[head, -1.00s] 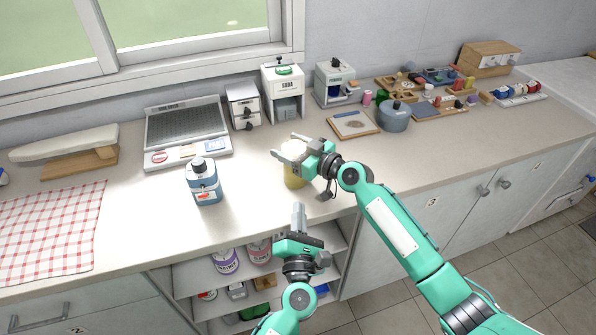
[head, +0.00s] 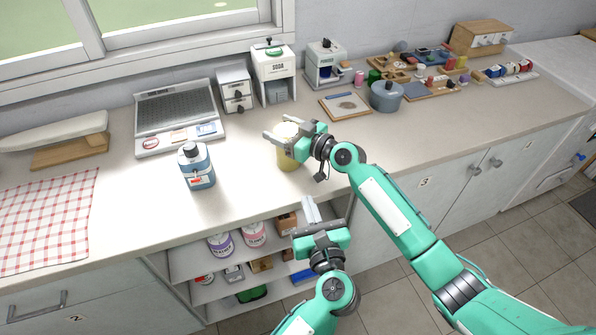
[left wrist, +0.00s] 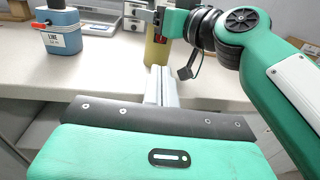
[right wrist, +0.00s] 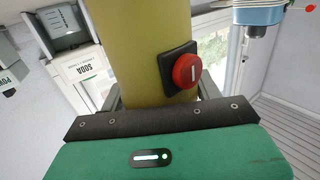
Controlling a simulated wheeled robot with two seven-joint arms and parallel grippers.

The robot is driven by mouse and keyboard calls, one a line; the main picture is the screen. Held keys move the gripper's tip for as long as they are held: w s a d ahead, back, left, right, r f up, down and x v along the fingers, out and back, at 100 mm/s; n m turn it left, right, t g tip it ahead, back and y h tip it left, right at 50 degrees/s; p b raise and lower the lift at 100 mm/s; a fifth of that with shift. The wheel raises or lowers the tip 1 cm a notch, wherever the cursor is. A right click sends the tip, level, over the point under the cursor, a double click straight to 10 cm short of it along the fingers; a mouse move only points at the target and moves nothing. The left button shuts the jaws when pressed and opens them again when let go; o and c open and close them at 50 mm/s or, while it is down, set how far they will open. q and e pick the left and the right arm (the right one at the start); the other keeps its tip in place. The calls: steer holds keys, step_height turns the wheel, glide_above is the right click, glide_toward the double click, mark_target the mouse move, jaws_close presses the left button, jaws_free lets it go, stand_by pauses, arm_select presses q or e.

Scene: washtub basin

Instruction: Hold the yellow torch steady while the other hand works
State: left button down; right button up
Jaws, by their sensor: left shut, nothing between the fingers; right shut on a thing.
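The yellow torch (head: 287,158) stands upright near the front of the counter in the head view. In the right wrist view the yellow torch (right wrist: 143,40) fills the space between the fingers and shows a red round button on a black plate (right wrist: 186,70). My right gripper (head: 280,139) is shut on the torch near its upper part and hides some of it. My left gripper (head: 309,205) is shut and empty, in front of the counter edge and below the torch. In the left wrist view its fingers (left wrist: 160,75) point toward the torch (left wrist: 157,48).
A blue and white bottle (head: 197,167) with a dark cap stands left of the torch. Behind are a tray-like appliance (head: 178,110) and a soda dispenser (head: 274,72). A blue-grey pot (head: 387,96) stands to the right. Open shelves (head: 190,262) with cans lie below the counter edge.

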arm_select(q)
steer(key=x, duration=1.4)
